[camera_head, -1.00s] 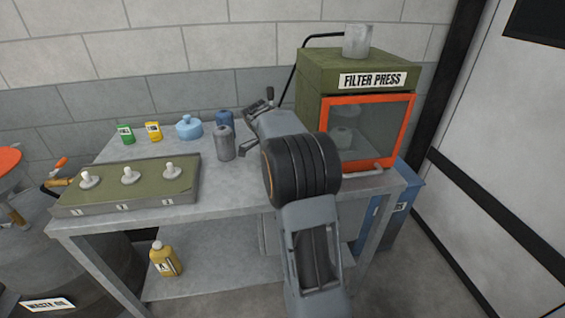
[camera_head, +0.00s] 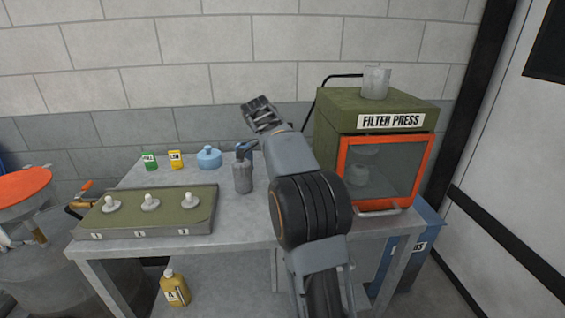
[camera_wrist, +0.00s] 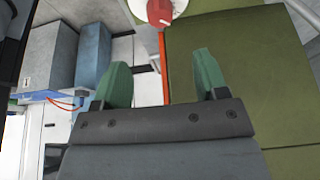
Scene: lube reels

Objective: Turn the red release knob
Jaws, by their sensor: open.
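A red knob (camera_wrist: 160,11) on a round white base shows at the top edge of the wrist view, partly cut off. It lies beyond my fingertips, apart from them. I cannot make it out in the head view. My gripper (camera_wrist: 162,62) is open, with two green fingers well apart and nothing between them. In the head view my gripper (camera_head: 257,107) is raised above the back of the table, left of the green filter press (camera_head: 374,108). A green surface with an orange-red edge fills the right of the wrist view.
The press has an orange-framed glass door (camera_head: 386,172) and a grey cup (camera_head: 375,82) on top. A grey bottle (camera_head: 242,176), a blue round container (camera_head: 208,158) and small green and yellow containers stand on the table. A numbered panel (camera_head: 150,222) sits front left.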

